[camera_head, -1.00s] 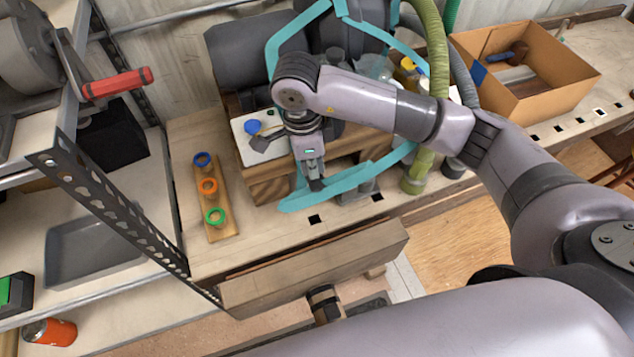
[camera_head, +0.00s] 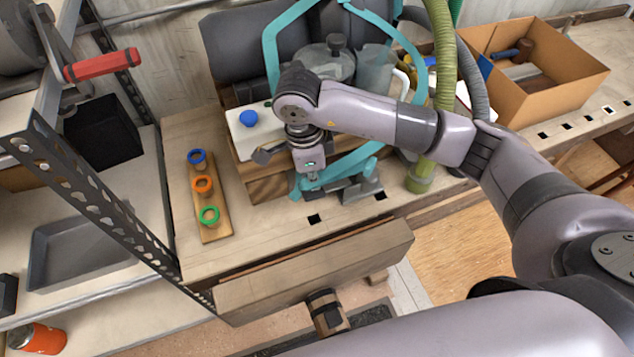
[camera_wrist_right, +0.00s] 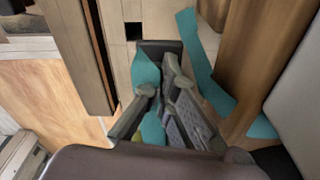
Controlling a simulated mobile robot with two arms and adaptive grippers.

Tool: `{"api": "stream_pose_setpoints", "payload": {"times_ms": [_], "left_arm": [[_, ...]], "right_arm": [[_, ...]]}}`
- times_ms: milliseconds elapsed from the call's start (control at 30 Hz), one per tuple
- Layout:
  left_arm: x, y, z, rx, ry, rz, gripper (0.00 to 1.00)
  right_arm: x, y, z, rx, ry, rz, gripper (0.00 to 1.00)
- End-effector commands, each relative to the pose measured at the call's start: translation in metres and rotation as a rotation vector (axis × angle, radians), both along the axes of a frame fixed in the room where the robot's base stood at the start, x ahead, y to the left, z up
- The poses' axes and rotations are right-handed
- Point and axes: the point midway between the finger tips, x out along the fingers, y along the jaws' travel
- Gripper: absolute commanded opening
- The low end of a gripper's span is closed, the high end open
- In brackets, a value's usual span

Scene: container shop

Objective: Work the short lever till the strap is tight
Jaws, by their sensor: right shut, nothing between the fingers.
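The teal strap (camera_head: 272,45) runs around the things on the raised wooden block at the back of the bench. Its grey ratchet buckle (camera_head: 360,189) is low at the front of the block, just right of my right gripper (camera_head: 310,184). In the right wrist view, the buckle (camera_wrist_right: 160,48) lies ahead of the right gripper (camera_wrist_right: 163,95), with teal strap beside and below it. The right gripper is shut and empty, close to the buckle; I cannot tell whether they touch. I cannot single out the short lever. My left gripper is out of view.
A wooden strip with blue, orange and green rings (camera_head: 202,186) lies to the left. A lidded jar (camera_head: 325,62) and a clear jug (camera_head: 376,68) stand behind my arm. Green hose (camera_head: 443,60) hangs at the right, near a cardboard box (camera_head: 560,75). A metal shelf post (camera_head: 100,190) stands left.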

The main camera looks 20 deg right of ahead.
Motion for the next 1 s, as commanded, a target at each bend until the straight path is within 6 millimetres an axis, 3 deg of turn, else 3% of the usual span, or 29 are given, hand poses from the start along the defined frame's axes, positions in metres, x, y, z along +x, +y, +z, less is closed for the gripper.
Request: {"api": "stream_pose_setpoints", "payload": {"times_ms": [33, 467, 733, 1000], "left_arm": [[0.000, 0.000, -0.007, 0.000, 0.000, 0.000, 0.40], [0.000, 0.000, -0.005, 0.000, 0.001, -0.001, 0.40], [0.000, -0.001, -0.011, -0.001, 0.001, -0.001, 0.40], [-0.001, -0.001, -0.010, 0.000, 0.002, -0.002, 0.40]], "right_arm": [[0.000, -0.001, -0.007, -0.001, 0.000, -0.001, 0.00], [0.000, 0.000, -0.005, -0.001, 0.000, -0.001, 0.00], [0.006, 0.028, 0.004, 0.002, -0.002, 0.000, 0.00], [0.007, 0.030, 0.006, 0.003, -0.004, -0.002, 0.00]]}}
